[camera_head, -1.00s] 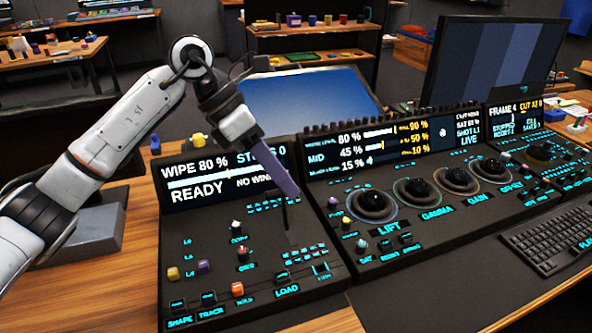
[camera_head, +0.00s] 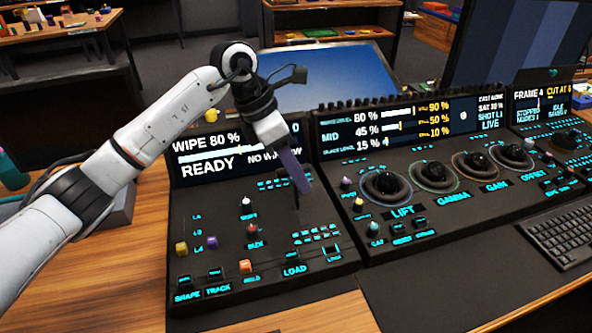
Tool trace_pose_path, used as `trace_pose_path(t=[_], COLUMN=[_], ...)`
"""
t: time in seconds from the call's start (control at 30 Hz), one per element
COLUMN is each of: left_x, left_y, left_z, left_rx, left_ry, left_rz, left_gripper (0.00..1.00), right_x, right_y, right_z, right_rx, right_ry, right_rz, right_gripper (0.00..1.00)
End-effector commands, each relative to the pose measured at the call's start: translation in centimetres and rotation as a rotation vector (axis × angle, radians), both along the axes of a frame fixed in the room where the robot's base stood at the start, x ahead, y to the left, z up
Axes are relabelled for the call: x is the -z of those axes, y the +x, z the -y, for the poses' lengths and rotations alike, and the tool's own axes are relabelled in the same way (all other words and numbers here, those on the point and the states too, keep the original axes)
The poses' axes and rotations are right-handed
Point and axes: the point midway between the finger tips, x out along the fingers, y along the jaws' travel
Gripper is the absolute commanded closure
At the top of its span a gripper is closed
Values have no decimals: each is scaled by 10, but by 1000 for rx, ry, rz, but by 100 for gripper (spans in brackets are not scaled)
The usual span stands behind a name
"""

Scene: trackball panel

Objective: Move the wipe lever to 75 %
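The wipe panel (camera_head: 225,235) stands at the left of the desk, and its screen (camera_head: 205,158) reads WIPE 80 % and READY. My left gripper (camera_head: 300,182) hangs over the right part of this panel, pointing down, and covers part of the screen. Its purple-grey fingers overlap in this view, so any gap between them is hidden. A thin dark upright line, perhaps the wipe lever (camera_head: 298,215), shows just below the fingertips. I cannot tell whether the fingers touch it. My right gripper is out of view.
Small coloured knobs (camera_head: 252,229) and lit buttons (camera_head: 293,270) sit left of and below the gripper. A second panel with several trackballs (camera_head: 386,185) adjoins on the right. A keyboard (camera_head: 562,236) lies at the right. Bare wooden desk (camera_head: 115,275) lies at the left.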

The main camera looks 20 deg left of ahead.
Motion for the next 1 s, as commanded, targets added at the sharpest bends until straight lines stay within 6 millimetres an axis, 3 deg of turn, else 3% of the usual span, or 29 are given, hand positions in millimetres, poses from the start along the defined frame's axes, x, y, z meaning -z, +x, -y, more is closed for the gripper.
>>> trace_pose_path(t=[0.2,0.43,1.0], left_x=[1,0,-1], left_y=[0,0,-4], left_z=[0,0,2], left_rx=[0,0,-4], left_ry=[0,0,4], left_rz=[0,0,4], left_gripper=[65,100,100], right_x=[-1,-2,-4], right_y=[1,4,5], right_z=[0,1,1], right_rx=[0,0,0], right_ry=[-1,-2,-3], right_rz=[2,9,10], right_gripper=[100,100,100])
